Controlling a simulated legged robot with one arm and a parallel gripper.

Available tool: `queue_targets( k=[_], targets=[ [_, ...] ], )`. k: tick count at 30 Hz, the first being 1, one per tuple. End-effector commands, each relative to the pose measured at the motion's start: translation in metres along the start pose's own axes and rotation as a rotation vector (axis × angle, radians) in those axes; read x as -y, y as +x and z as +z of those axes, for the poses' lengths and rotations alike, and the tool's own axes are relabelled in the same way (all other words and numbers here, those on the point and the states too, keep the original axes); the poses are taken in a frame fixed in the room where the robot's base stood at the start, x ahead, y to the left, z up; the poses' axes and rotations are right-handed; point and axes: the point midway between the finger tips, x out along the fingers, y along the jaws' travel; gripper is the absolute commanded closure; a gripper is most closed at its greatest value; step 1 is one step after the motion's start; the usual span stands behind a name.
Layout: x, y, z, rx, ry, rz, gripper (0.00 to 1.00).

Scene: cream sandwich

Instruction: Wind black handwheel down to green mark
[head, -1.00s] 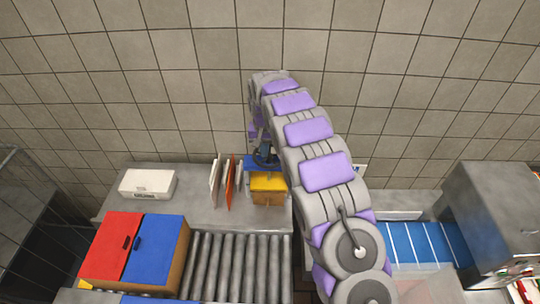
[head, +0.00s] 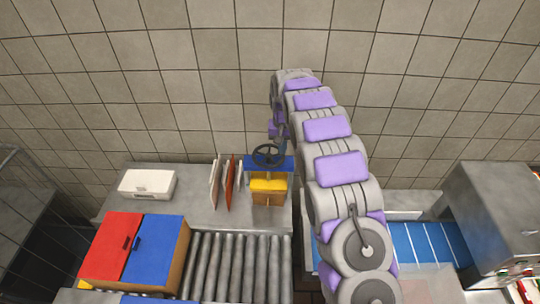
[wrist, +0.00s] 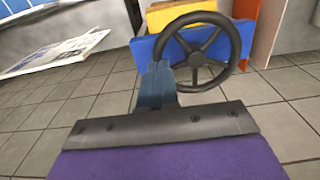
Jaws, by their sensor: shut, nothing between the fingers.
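In the wrist view the spoked handwheel (wrist: 217,45) stands just beyond my gripper (wrist: 157,72), in front of the blue plate (wrist: 146,52). My gripper's dark blue fingers are together, by the wheel's left rim. I cannot tell whether they touch it. In the head view my gripper (head: 283,145) is partly hidden by my arm, just right of the wheel. No green mark is visible.
Upright boards (head: 228,183) stand close left of the box. A white case (head: 147,184) lies on the counter further left. Metal rollers (head: 235,262) and a red-and-blue-lidded box (head: 135,250) are in front. The tiled wall is behind.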

Motion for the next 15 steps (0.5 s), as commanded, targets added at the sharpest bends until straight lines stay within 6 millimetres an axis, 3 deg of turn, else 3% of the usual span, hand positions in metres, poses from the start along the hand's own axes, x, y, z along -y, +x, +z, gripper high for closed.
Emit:
queue_targets(
  k=[15],
  targets=[
    [-0.0002,0.0068,0.0002,0.001,0.000,0.000,1.00]
  ],
)
